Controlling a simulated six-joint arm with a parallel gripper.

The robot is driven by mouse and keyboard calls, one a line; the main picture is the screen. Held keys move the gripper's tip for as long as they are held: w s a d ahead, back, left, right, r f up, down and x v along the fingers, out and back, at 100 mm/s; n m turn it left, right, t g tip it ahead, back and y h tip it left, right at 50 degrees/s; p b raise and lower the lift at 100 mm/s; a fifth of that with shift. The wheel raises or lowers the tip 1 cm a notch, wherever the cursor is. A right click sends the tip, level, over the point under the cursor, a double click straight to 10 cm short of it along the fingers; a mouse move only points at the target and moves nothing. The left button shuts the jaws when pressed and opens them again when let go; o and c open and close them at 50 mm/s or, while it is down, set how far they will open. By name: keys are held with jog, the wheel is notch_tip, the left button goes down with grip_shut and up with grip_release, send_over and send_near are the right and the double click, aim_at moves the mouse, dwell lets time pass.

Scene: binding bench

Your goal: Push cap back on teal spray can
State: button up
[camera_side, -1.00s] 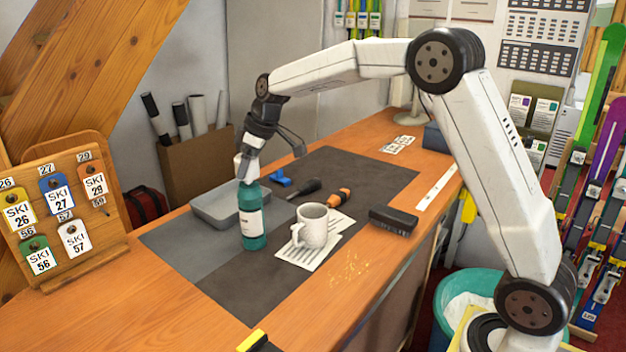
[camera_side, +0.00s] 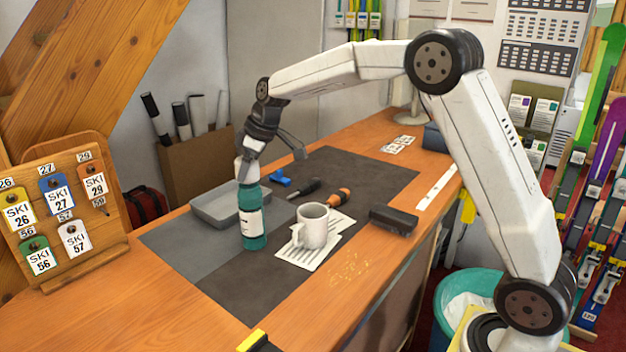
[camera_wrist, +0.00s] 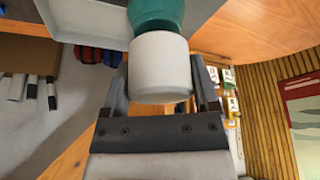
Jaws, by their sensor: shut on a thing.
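The teal spray can (camera_side: 252,218) stands upright on the dark mat, with a white label on its side. The white cap (camera_side: 248,170) is on top of the can's upper end and looks in line with it. My gripper (camera_side: 243,160) comes down from above and is shut on the cap. In the wrist view the cap (camera_wrist: 160,66) lies between my two fingers, and the teal can (camera_wrist: 156,14) meets it with no clear gap. Whether the cap is fully seated cannot be told.
A grey tray (camera_side: 207,214) stands just behind the can. A white mug (camera_side: 313,227) on striped paper (camera_side: 293,255) is close on the right. The mat's front is clear.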

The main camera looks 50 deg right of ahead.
jog(key=shift+f, duration=0.95)
dwell(1.2)
jog(key=o, duration=1)
jog(key=shift+o, duration=0.2)
jog(key=shift+r, duration=0.25)
jog(key=shift+r, duration=3.25)
